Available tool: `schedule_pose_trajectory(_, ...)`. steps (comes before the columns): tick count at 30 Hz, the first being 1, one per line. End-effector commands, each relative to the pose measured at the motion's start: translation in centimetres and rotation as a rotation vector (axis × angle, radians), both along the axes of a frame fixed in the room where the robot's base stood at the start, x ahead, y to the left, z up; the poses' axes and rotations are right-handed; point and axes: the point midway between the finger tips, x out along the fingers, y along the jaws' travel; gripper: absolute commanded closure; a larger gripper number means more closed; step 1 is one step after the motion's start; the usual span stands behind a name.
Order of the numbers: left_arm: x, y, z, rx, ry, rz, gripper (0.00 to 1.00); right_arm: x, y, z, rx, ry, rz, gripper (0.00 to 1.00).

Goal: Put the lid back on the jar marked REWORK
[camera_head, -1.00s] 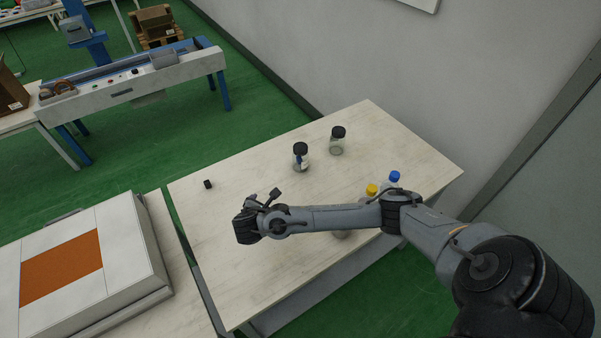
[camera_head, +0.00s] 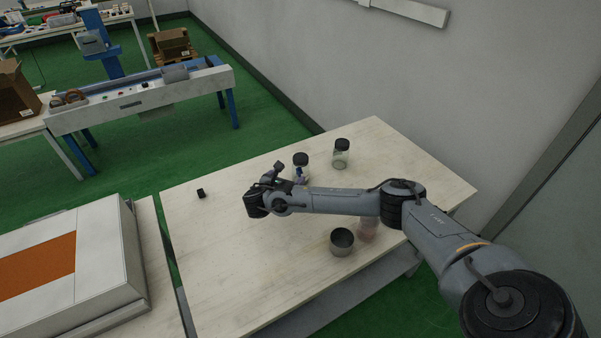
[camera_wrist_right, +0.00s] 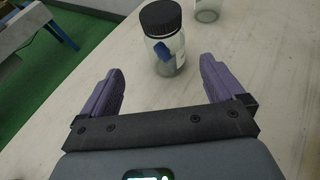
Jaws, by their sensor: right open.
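A clear jar with a black lid (camera_head: 301,159) stands upright on the pale table, just beyond my right gripper (camera_head: 289,173). In the right wrist view this jar (camera_wrist_right: 165,58) has something blue inside or on it and a pale label I cannot read. My right gripper (camera_wrist_right: 162,78) is open and empty; its purple fingers point toward the jar, which stands ahead of the gap between them. A second black-lidded jar (camera_head: 341,154) stands to its right; its lower part also shows in the wrist view (camera_wrist_right: 208,9). No REWORK marking is readable. My left gripper is not in view.
A small black object (camera_head: 200,193) lies at the table's left. An open metal-looking cup (camera_head: 342,241) and a reddish clear container (camera_head: 368,229) stand at the right front, the latter partly behind my arm. The table's front left is clear. A white case (camera_head: 125,240) stands left.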

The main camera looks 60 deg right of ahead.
Motion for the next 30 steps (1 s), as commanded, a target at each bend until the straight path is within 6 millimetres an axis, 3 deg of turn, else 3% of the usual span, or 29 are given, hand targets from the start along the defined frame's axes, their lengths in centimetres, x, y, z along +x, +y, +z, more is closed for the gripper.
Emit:
schedule_pose_trajectory(15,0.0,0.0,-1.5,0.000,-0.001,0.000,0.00,0.7,-4.8,-2.2,0.000,0.000,-0.001,0.05)
schedule_pose_trajectory(30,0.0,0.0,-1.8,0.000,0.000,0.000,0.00,0.7,-5.7,-2.5,0.000,-0.001,-0.001,0.05)
